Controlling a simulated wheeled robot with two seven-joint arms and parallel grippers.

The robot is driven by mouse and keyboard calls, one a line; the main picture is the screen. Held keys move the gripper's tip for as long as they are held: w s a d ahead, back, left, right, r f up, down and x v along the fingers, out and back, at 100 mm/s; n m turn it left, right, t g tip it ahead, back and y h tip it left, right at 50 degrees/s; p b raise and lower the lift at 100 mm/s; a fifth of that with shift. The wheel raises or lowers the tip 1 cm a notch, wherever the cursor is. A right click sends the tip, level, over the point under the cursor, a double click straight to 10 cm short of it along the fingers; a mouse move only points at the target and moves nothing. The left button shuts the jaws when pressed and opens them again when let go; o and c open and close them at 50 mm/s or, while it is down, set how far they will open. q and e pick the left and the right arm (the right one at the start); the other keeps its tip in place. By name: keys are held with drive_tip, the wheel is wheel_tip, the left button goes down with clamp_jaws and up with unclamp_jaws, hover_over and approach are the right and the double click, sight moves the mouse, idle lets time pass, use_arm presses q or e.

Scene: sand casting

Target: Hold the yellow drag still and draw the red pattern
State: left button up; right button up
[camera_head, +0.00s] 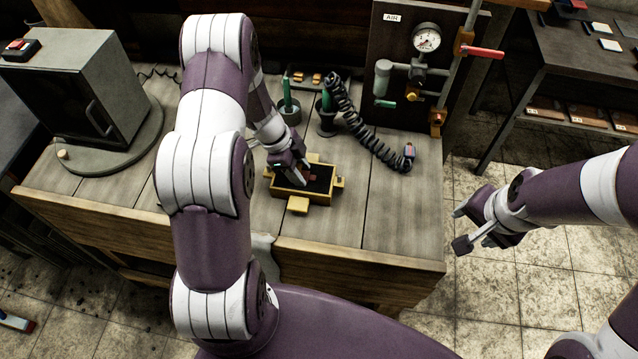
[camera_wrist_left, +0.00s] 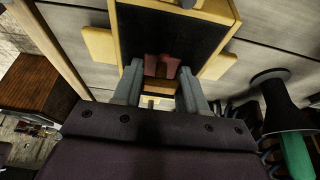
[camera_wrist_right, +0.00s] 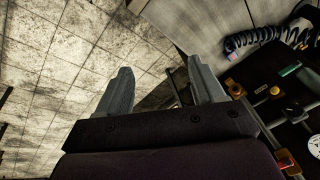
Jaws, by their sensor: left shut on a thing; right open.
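The yellow drag (camera_head: 322,198) is a shallow yellow box of dark sand with tabs on its sides. It sits on the workbench, and its rim shows in the left wrist view (camera_wrist_left: 232,8). The red pattern (camera_head: 317,176) lies in the dark sand; in the left wrist view the red pattern (camera_wrist_left: 155,60) shows near the drag's near wall, between the fingertips. My right gripper (camera_head: 458,228) is open and empty, off the bench's right edge.
Green-handled tools (camera_head: 288,97) stand in dark holders behind the drag. A coiled black hose (camera_head: 365,130) lies on the bench to the right, below the air panel (camera_head: 412,30). A grey oven-like box (camera_head: 75,85) stands at left. The bench's front right is clear.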

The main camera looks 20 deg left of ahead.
drive_tip(key=w+a+f+m+t+y, duration=0.1)
drive_tip(key=w+a+f+m, duration=0.1)
drive_tip(key=w+a+m, duration=0.3)
drive_tip(key=w+a+f+m+t, duration=0.1)
drive_tip(key=w+a+m+t, duration=0.15)
drive_tip(key=a, duration=0.45)
drive_tip(key=m+t, duration=0.7)
drive_tip(key=m, duration=1.6)
approach(338, 177)
drive_tip(key=w, duration=0.1)
drive_tip(key=w+f, duration=0.1)
drive_tip(key=w+a, duration=0.1)
drive_tip(key=shift+f+n+h, duration=0.2)
drive_tip(key=shift+n+h, duration=0.05)
drive_tip(key=shift+h, duration=0.15)
drive_tip(key=shift+w+f, duration=0.1)
drive_tip(key=shift+f, duration=0.1)
drive_tip(key=x, duration=0.7)
clamp_jaws()
